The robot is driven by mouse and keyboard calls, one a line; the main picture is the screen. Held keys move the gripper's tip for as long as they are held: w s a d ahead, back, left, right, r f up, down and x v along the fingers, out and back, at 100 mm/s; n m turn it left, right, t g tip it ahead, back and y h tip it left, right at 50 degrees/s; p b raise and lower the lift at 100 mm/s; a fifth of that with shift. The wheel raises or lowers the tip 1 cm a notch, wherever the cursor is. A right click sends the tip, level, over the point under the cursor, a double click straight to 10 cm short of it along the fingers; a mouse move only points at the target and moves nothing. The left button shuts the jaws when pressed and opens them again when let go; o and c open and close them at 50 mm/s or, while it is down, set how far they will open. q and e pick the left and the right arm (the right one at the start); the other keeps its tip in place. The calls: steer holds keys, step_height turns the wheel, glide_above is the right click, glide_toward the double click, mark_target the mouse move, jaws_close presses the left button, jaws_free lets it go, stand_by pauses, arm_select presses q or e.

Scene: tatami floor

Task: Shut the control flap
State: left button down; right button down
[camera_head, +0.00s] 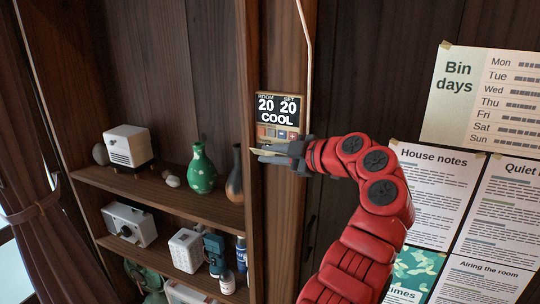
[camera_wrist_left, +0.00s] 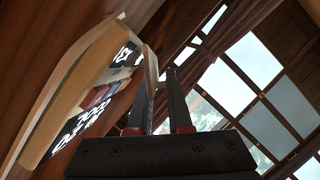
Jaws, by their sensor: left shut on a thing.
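The control panel (camera_head: 280,108) is a small wooden-framed unit on the upright post, with a dark display reading "20 20 COOL". A row of small coloured buttons (camera_head: 275,132) shows below the display. The thin pale control flap (camera_head: 264,152) sticks out from the panel's lower part, so it stands open. My left gripper (camera_head: 272,153) is at the flap, shut on it, and partly hides it. In the left wrist view the flap (camera_wrist_left: 151,72) shows edge-on at the fingers, beside the panel (camera_wrist_left: 92,100). My right gripper is not in view.
Wooden shelves at the left hold a green vase (camera_head: 202,170), a dark vase (camera_head: 235,175) and a white box-like device (camera_head: 128,147). A pale cable (camera_head: 309,50) runs down beside the panel. Paper notices (camera_head: 440,190) hang on the wall at the right.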

arm_select(q)
steer(key=shift+w+g, duration=0.1)
steer(key=shift+g, duration=0.2)
stand_by(0.4)
steer(key=c, duration=0.8)
jaws_free()
steer(key=shift+c, duration=0.2)
steer(key=shift+d+r, duration=0.1)
steer(key=shift+s+d, duration=0.25)
steer(key=shift+d, duration=0.05)
steer(key=p+v, duration=0.6)
steer(key=v, duration=1)
steer(key=shift+s+d, duration=0.15)
steer(key=shift+d, duration=0.05)
